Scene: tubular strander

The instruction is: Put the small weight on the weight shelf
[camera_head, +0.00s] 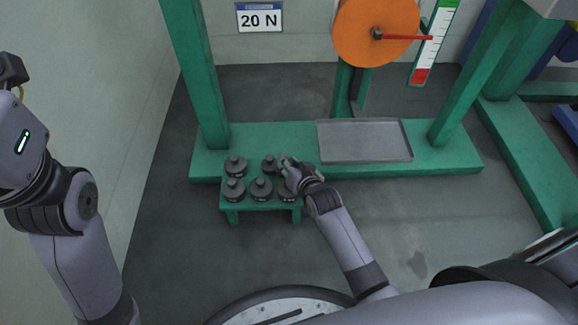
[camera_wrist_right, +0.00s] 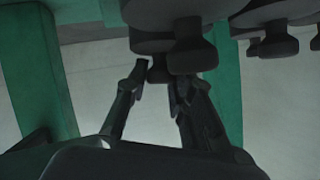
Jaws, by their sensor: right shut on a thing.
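Several dark grey knobbed weights (camera_head: 235,165) stand on a low green weight shelf (camera_head: 267,206) in the head view. My right gripper (camera_head: 287,166) is at the shelf's back right, among the weights. In the right wrist view my right gripper (camera_wrist_right: 157,76) is shut on the knob of a dark small weight (camera_wrist_right: 158,69). Other weights (camera_wrist_right: 193,52) crowd close beside it there. The gripper and arm partly hide the held weight in the head view, so I cannot tell whether it touches the shelf. My left arm is at the left, but its gripper fingers are out of view.
A grey tray (camera_head: 365,141) rests on the green machine base (camera_head: 440,158) right of the gripper. Green posts (camera_head: 197,75) rise on both sides. An orange disc (camera_head: 362,32) with a red pointer and a 20 N sign (camera_head: 260,18) are behind. Floor in front is clear.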

